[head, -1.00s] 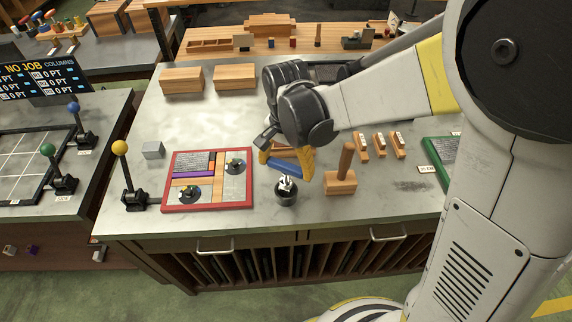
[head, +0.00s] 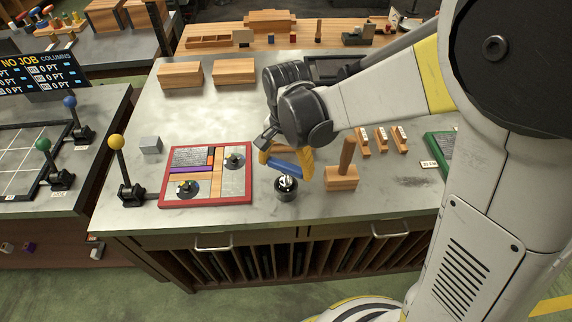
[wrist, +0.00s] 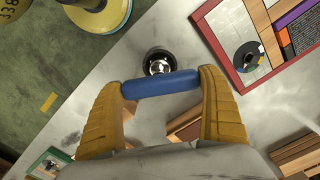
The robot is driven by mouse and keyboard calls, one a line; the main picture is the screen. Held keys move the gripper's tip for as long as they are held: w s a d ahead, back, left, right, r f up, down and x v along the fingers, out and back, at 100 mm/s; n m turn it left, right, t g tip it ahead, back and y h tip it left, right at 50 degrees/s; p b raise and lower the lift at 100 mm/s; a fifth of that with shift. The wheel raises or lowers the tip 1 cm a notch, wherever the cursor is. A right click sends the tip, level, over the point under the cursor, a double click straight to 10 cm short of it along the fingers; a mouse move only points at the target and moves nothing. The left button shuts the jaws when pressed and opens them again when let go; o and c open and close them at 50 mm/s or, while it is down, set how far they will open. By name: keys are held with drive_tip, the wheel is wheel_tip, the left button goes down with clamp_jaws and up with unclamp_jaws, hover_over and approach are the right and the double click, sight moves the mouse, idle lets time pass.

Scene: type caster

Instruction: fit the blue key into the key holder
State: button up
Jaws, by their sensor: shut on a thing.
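My gripper (head: 285,166) has its yellow fingers shut on the ends of a blue bar, the handle of the blue key (head: 287,167). The blue bar also shows in the wrist view (wrist: 162,85), lying crosswise between the two fingers. A small dark round cup, which looks like the key holder (head: 286,194), stands on the counter just below the bar. It also shows in the wrist view (wrist: 150,57), just beyond the bar. A silver piece shows at the cup's mouth. I cannot tell whether it belongs to the key or the cup, or whether the key touches the cup.
A red-framed tray (head: 205,203) lies left of the cup. A wooden block with an upright handle (head: 341,182) stands close on the right. Several small wooden pieces (head: 381,139) lie farther right. The counter's front edge (head: 300,223) is near the cup.

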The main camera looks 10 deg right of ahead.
drive_tip(key=shift+f+b, duration=0.5)
drive_tip(key=shift+f, duration=0.2)
drive_tip(key=o, duration=1.2)
drive_tip(key=shift+c, duration=0.2)
drive_tip(key=shift+r, duration=0.15)
wheel_tip(320, 180, up, 12)
drive_tip(key=shift+f, duration=0.1)
drive_tip(key=s+d+f+n+t+b, duration=0.3)
drive_tip(key=s+d+n+t, duration=0.3)
drive_tip(key=s+d, duration=0.4)
drive_tip(key=d+t+b, duration=0.1)
drive_tip(key=d, duration=0.2)
drive_tip(key=shift+s+d, duration=0.25)
drive_tip(key=shift+s, duration=0.15)
